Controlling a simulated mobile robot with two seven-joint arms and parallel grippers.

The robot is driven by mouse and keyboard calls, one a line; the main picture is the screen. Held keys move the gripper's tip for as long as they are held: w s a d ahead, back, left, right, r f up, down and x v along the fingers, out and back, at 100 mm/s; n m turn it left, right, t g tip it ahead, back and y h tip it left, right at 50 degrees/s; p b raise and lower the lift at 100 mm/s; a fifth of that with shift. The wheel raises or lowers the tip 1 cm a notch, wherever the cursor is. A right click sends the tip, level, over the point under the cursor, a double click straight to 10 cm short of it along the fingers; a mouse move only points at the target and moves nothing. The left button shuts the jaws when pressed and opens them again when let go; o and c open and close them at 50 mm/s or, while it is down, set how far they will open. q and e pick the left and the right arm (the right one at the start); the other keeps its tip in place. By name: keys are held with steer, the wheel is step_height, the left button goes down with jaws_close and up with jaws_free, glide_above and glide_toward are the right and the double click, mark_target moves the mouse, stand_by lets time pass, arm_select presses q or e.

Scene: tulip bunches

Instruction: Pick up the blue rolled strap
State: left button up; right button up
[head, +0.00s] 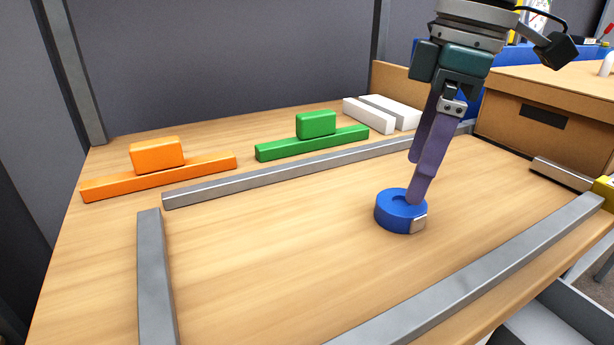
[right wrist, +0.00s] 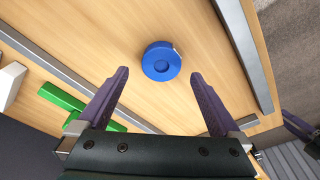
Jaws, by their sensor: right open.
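The blue rolled strap (head: 392,213) lies flat on the wooden table as a round coil, with a small pale patch on its side. My right gripper (head: 415,182) is open, fingers pointing down, and in the head view its fingertips overlap the strap's back right part. In the right wrist view the strap (right wrist: 161,61) shows just ahead of the gap between the two spread purple fingers, with nothing held. Whether a finger touches it cannot be told. A purple-fingered part, apparently my left gripper (right wrist: 300,128), shows at the right edge of the right wrist view; the head view does not show it.
Grey metal bars (head: 270,174) frame the table area around the strap. Orange blocks (head: 157,155), green blocks (head: 316,124) and white blocks (head: 368,116) stand behind the rear bar. A cardboard box (head: 545,105) stands at the back right. The table around the strap is clear.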

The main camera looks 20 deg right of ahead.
mark_target(403, 202)
steer(key=f, duration=0.3)
steer(key=a+f+b, duration=0.1)
steer(key=f, duration=0.1)
steer(key=shift+w+f, duration=0.1)
steer(key=shift+w, duration=0.05)
steer(key=shift+d, duration=0.1)
steer(key=c, duration=1.3)
steer(key=shift+o, duration=0.2)
